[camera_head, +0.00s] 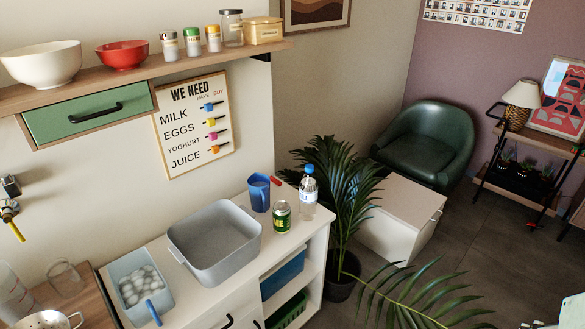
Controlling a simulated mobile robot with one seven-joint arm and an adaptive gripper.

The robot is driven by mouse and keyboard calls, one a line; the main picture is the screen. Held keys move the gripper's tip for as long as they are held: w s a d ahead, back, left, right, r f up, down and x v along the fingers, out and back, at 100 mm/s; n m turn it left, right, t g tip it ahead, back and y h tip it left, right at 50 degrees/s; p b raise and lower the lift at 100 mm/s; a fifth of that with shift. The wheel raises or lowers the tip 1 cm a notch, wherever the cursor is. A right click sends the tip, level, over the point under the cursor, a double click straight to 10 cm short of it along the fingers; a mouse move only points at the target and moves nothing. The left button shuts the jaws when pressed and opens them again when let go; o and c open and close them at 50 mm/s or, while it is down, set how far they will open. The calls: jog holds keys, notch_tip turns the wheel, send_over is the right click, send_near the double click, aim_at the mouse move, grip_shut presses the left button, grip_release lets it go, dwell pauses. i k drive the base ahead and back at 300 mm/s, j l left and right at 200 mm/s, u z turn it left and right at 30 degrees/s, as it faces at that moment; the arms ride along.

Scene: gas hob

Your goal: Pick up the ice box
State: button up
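The ice box looks to be the open light-blue container (166,297) on the white counter at lower left. It holds a heap of whitish rounded lumps (141,284) that look like ice. A blue handle (153,312) sticks up at its front edge. The box stands upright, left of a larger grey basin. My gripper cannot be made out in this view.
The grey basin (215,240) is close on the right. A shelf (188,62) overhangs the counter.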

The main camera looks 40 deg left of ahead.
aim_at(143, 294)
jog(key=k+j+u, duration=0.1)
jog(key=u, duration=2.4)
jog(key=z, duration=0.45)
jog(key=i+j, duration=0.05)
